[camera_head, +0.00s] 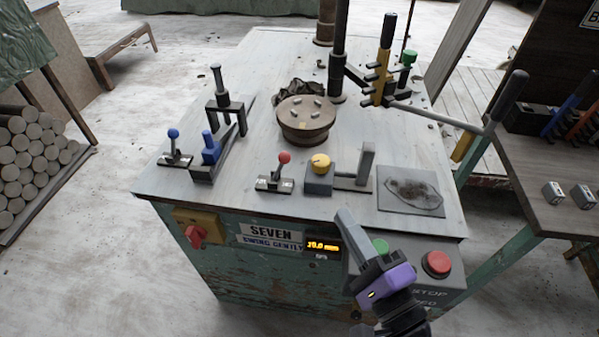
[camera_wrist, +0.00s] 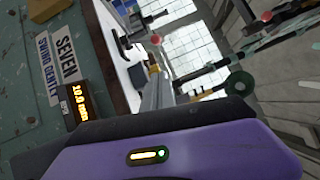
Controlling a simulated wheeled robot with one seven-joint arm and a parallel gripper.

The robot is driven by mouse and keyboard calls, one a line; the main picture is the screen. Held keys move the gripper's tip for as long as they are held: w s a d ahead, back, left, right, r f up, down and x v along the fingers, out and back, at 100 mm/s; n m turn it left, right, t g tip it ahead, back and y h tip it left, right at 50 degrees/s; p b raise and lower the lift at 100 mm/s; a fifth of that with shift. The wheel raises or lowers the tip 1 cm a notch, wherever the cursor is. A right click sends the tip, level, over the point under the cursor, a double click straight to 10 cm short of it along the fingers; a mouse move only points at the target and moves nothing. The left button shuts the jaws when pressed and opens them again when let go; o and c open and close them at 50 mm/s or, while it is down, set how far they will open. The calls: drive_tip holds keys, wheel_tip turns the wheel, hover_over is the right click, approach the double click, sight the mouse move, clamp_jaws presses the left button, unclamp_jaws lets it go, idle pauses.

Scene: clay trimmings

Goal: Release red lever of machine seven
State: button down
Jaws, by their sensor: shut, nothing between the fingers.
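Machine seven (camera_head: 205,262) is a worn green cabinet with a pale top and a "SEVEN, SWING GENTLY" sign. Its red lever (camera_head: 284,158) has a small red ball on a short stem over a flat base, near the front middle of the top. The stem stands nearly upright. The red ball also shows in the wrist view (camera_wrist: 155,40). My gripper (camera_head: 345,214) is shut and empty at the machine's front edge, right of the red lever and apart from it. In the wrist view my gripper (camera_wrist: 154,88) points toward the machine top.
A blue-knobbed lever (camera_head: 173,134) and a blue clamp stand left. A yellow knob (camera_head: 320,161) and an L-shaped post (camera_head: 364,165) stand right of the red lever. A round turntable (camera_head: 305,118) is behind. A red button (camera_head: 438,262) is on the front right.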

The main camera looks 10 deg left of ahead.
drive_tip(key=p, duration=0.2)
approach(282, 166)
drive_tip(key=w+d, duration=0.1)
drive_tip(key=w+d+r, duration=0.1)
drive_tip(key=w, duration=0.1)
drive_tip(key=w+d, duration=0.1)
drive_tip(key=shift+w+r, duration=0.35)
drive_tip(key=a, duration=0.1)
drive_tip(key=a+p, duration=0.1)
drive_tip(key=w+a+p, duration=0.1)
drive_tip(key=shift+r, duration=0.3)
drive_tip(key=shift+w+a, duration=0.2)
drive_tip(key=shift+a, duration=0.35)
drive_tip(key=shift+p, duration=0.3)
